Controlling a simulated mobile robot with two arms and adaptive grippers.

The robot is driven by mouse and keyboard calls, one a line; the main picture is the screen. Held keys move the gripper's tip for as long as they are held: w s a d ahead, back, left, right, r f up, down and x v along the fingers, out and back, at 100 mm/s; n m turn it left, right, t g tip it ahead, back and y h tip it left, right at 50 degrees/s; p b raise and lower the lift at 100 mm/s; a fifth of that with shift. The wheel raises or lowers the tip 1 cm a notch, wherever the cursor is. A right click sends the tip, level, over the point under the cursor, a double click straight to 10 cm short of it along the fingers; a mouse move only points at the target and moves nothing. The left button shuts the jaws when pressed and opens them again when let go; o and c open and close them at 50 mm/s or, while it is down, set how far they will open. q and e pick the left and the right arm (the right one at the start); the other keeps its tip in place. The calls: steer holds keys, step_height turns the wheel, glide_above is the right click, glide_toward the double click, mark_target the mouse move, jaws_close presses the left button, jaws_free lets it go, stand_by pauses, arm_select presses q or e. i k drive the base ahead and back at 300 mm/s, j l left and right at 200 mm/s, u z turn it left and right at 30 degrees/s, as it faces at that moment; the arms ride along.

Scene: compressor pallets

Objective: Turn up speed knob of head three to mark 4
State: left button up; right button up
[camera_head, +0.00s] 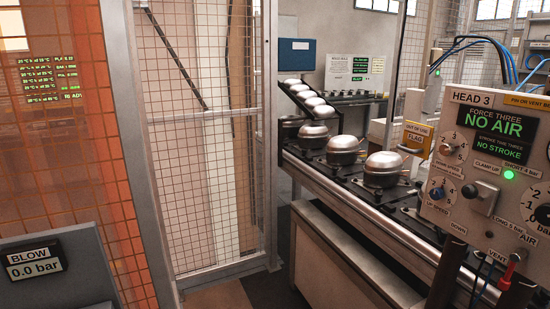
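The grey HEAD 3 panel (468,222) stands at the right of the head view, partly cut off by the picture edge. Its upper dial knob (446,150) has a ring of numbers, with 3, 4 and 5 showing, and a label beneath that seems to read DOWN SPEED. A lower knob with blue on it (437,194) has its own numbers and a label that seems to read UP SPEED. Both are too small for me to read their settings surely. The display (493,132) reads NO AIR and NO STROKE. Neither of my grippers is in view.
A clamp switch (484,198), a lit green lamp (508,175) and a red vent lever (508,270) are on or near the panel. A conveyor (350,205) carrying metal compressor domes runs beside it. A mesh fence (205,140) stands left. Bare floor shows at bottom centre.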

mark_target(435, 194)
steer(key=z, duration=0.4)
steer(key=l+z, duration=0.2)
steer(key=z, duration=0.25)
steer(key=k+l+z, duration=0.1)
steer(key=z, duration=0.3)
